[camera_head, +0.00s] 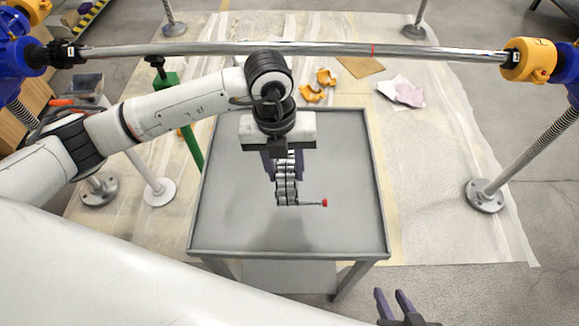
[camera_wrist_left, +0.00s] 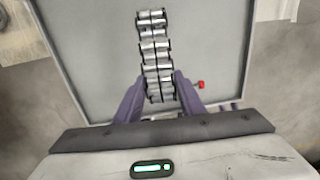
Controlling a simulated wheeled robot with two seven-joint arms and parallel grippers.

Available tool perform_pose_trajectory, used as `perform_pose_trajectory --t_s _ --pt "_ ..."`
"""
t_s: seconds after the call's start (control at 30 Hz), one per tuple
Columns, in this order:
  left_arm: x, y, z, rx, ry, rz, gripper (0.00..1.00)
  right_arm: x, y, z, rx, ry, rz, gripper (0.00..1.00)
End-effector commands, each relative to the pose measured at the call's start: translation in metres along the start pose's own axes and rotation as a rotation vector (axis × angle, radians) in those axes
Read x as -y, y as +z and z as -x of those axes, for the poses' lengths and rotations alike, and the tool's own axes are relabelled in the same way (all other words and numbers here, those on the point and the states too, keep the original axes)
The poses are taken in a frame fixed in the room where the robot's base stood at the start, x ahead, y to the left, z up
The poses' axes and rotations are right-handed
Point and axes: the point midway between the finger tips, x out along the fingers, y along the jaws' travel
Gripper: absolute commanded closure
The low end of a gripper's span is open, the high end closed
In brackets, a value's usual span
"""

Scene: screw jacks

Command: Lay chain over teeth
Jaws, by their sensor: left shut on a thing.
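A chain of silver rollers and dark links (camera_head: 287,190) shows over the grey table (camera_head: 230,215). A thin rod with a red knob (camera_head: 325,203) sticks out to the right from its near end. My left gripper (camera_head: 283,165) points down and is shut on the chain. In the left wrist view the chain (camera_wrist_left: 153,40) runs away from between the two purple fingers (camera_wrist_left: 160,92), with the red knob (camera_wrist_left: 200,84) beside the right finger. I cannot tell whether the chain rests on the tabletop. My right gripper (camera_head: 395,304) is open and empty at the bottom edge. I cannot make out any teeth.
A long steel pipe (camera_head: 320,48) crosses beyond the table, between blue and orange holders (camera_head: 528,60). A green stand (camera_head: 190,140) is left of the table. Orange parts (camera_head: 312,94), a brown sheet (camera_head: 360,67) and cloths (camera_head: 402,92) lie on the floor mat. The tabletop's right side is clear.

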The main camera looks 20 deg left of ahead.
Motion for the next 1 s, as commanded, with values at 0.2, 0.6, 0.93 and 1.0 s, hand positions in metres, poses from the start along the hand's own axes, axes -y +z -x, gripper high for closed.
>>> perform_pose_trajectory --t_s 0.2,0.6,0.93,1.0 --pt "0.002 0.0 0.012 0.001 -0.003 -0.001 0.91 0.0 -0.005 0.005 0.001 0.001 0.001 0.69" --pt "0.003 0.001 0.028 0.002 -0.003 -0.001 0.91 0.001 -0.012 0.013 0.004 0.001 0.001 0.69" --pt "0.004 0.001 0.041 0.003 -0.003 0.0 0.91 0.002 -0.018 0.02 0.005 0.001 0.001 0.69" --pt "0.005 0.001 0.044 0.003 -0.003 0.0 0.91 0.002 -0.019 0.021 0.004 0.001 0.001 0.69"
